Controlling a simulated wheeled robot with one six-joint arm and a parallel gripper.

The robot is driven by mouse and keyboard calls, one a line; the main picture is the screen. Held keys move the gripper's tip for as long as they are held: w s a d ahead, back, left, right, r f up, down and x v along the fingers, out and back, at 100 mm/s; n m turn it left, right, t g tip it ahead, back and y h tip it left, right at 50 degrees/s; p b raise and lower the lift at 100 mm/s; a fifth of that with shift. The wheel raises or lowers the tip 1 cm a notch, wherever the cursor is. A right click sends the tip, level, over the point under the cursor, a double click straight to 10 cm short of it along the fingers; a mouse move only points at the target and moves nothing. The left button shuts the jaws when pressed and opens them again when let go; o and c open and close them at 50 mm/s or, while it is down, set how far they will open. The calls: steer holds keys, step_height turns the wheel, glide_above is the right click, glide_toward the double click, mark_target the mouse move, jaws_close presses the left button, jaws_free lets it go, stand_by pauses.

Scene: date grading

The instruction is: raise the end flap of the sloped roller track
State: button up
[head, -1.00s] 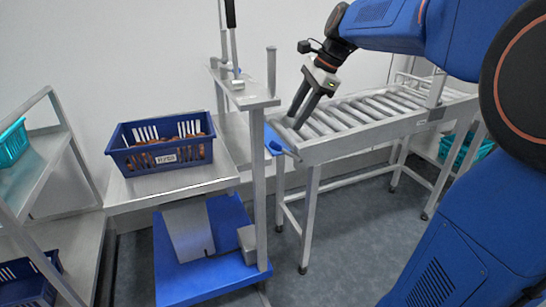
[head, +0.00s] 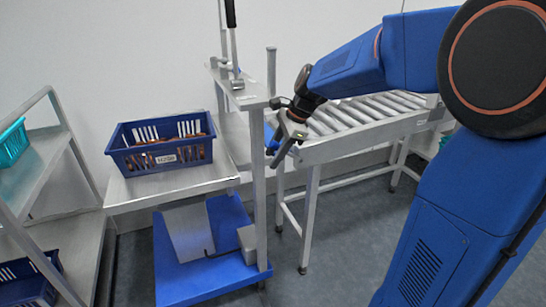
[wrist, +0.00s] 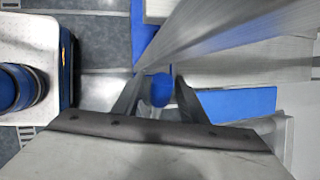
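The sloped roller track (head: 345,148) stands right of centre in the head view, its lower end facing left. Its blue end flap (head: 268,138) is at that lower end, partly hidden by my gripper and a grey post. My gripper (head: 273,163) points down and left at the track's end. In the wrist view my two fingers (wrist: 158,92) are apart, with a round blue knob (wrist: 160,89) between them. Small gaps seem to show beside the knob; contact is unclear. How far the flap is tilted is hard to tell.
A grey post stand (head: 258,190) is close left of my gripper. A blue crate of dates (head: 160,165) rests on a metal table (head: 170,190) further left. A blue base (head: 215,265) is below. A shelf rack (head: 45,165) stands far left.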

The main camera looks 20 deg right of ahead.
steer(key=shift+a+f, duration=0.2)
steer(key=shift+f, duration=0.2)
jaws_close()
